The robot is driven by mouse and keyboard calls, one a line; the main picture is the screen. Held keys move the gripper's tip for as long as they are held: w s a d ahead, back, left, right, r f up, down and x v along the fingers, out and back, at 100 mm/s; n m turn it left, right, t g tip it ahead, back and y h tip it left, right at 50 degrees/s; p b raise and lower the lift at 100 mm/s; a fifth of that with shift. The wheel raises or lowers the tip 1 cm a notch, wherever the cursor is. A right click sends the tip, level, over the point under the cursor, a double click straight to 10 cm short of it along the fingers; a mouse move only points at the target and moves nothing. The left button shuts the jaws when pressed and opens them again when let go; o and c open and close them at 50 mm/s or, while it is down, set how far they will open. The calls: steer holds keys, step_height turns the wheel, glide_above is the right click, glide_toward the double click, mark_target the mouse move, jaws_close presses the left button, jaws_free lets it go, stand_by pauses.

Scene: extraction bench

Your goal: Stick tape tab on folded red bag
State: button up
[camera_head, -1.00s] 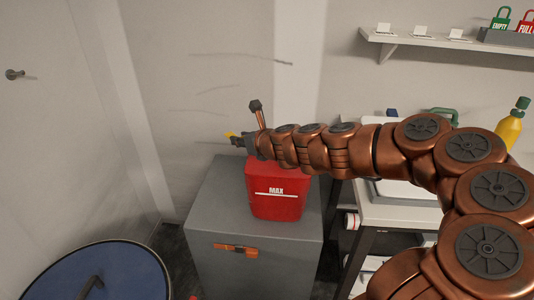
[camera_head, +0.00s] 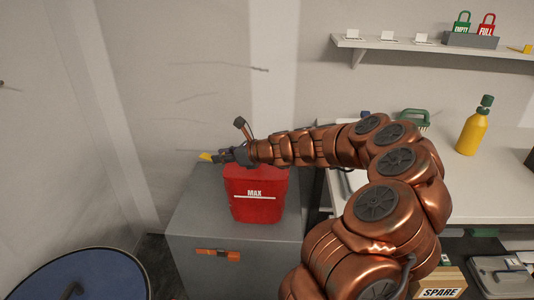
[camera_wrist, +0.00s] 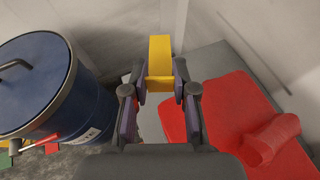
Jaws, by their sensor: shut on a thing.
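A red bag (camera_head: 257,208) marked MAX stands upright on the grey cabinet. In the wrist view the red bag (camera_wrist: 240,100) spreads at the right, with a rolled red part (camera_wrist: 270,140) on it. My gripper (camera_head: 222,157) is by the bag's upper left, in front of the wall. It is shut on a yellow tape tab (camera_head: 206,157). In the wrist view the yellow tape tab (camera_wrist: 159,58) juts out between the fingertips of my gripper (camera_wrist: 159,82). I cannot tell whether it touches the bag. My arm hides part of the bag's top.
The grey cabinet (camera_head: 190,208) has an orange latch (camera_head: 217,254). A blue drum (camera_head: 85,280) stands at lower left. A bench (camera_head: 475,178) with a yellow bottle (camera_head: 472,133) is at the right. A shelf (camera_head: 400,46) holds green and red lock-shaped tags.

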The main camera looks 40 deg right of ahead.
mark_target(269, 176)
steer(key=s+d+n+y, duration=0.1)
steer(key=s+d, duration=0.1)
steer(key=d, duration=0.1)
steer(key=s+d+n+g, duration=0.1)
steer(key=s+d, duration=0.1)
steer(key=d, duration=0.1)
steer(key=s+d+r+g+y, duration=0.1)
steer(key=s+d, duration=0.2)
steer(key=d, duration=0.1)
steer(key=shift+d+n+y+b, duration=0.1)
steer(key=shift+n+y+b, duration=0.2)
steer(key=shift+n+b, duration=0.1)
steer(key=shift+s+d+r+n+g+y, duration=0.25)
steer(key=shift+s+d+n+g+y, duration=0.1)
steer(key=shift+s, duration=0.3)
steer(key=shift+r+p, duration=0.25)
steer(key=shift+p, duration=0.5)
steer(key=shift+f+b, duration=0.3)
steer(key=shift+f, duration=2.9)
steer(key=shift+f, duration=0.55)
steer(key=o, duration=0.8)
steer(key=shift+s+d, duration=0.1)
